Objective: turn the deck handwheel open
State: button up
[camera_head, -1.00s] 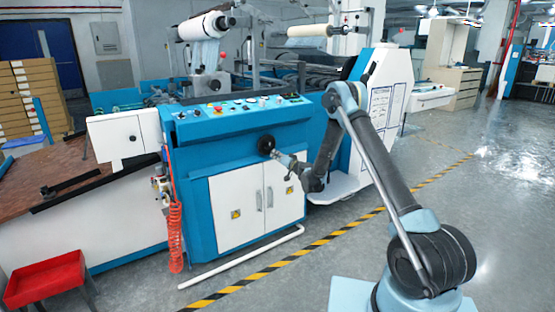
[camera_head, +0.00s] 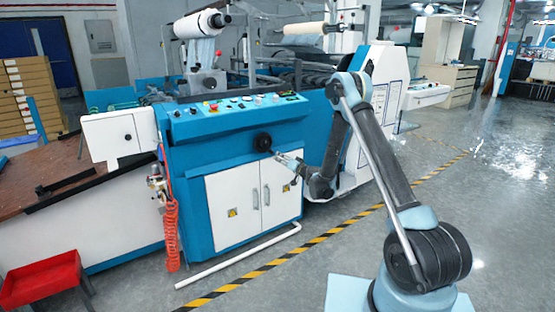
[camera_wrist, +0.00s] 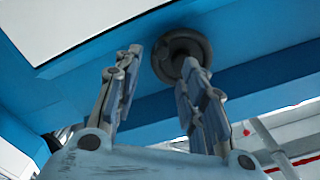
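The handwheel (camera_head: 262,143) is a small dark round wheel on the blue front of the machine, above the white cabinet doors. In the wrist view the handwheel (camera_wrist: 182,54) is a dark ring with a hub, at the top centre, beyond the fingertips and partly behind the right finger. My gripper (camera_head: 277,155) is just right of and below the wheel in the head view. In the wrist view my gripper (camera_wrist: 162,66) has its two fingers spread apart with nothing between them. The fingers look apart from the wheel, though the exact gap is hard to tell.
A control panel (camera_head: 235,106) with buttons lies above the wheel. White cabinet doors (camera_head: 233,207) are below it. A red coiled hose (camera_head: 171,237) hangs at the left, and a white floor rail (camera_head: 240,257) runs in front. The floor to the right is open.

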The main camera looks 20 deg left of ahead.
jog(key=shift+v, duration=2)
jog(key=shift+r, duration=0.1)
jog(key=s+d+r+n+g+h, duration=0.1)
jog(key=s+d+r, duration=0.1)
jog(key=d+r, duration=0.3)
jog(key=s+d+r+n+g, duration=0.1)
jog(key=s+d+r+g, duration=0.1)
jog(key=r, duration=0.6)
jog(key=s+d+r+g+h, duration=0.25)
jog(key=s+d+r, duration=0.25)
jog(key=s+d, duration=0.55)
jog(key=s+d+f+m+g+h, duration=0.1)
jog(key=s+d+f+h, duration=0.2)
jog(key=s+d, duration=0.6)
jog(key=s+d+f+m+g+h, duration=0.1)
jog(key=s+d+f+m+h, duration=0.1)
jog(key=s+d, duration=0.8)
jog(key=s+d+f+m+g+h, duration=0.1)
jog(key=s+d+f+h, duration=0.3)
jog(key=s+d, duration=0.5)
jog(key=s+g+h, duration=0.1)
jog(key=s, duration=0.8)
jog(key=shift+s+d+f+m, duration=0.25)
jog(key=shift+s+d+m, duration=0.05)
jog(key=shift+s+d, duration=0.05)
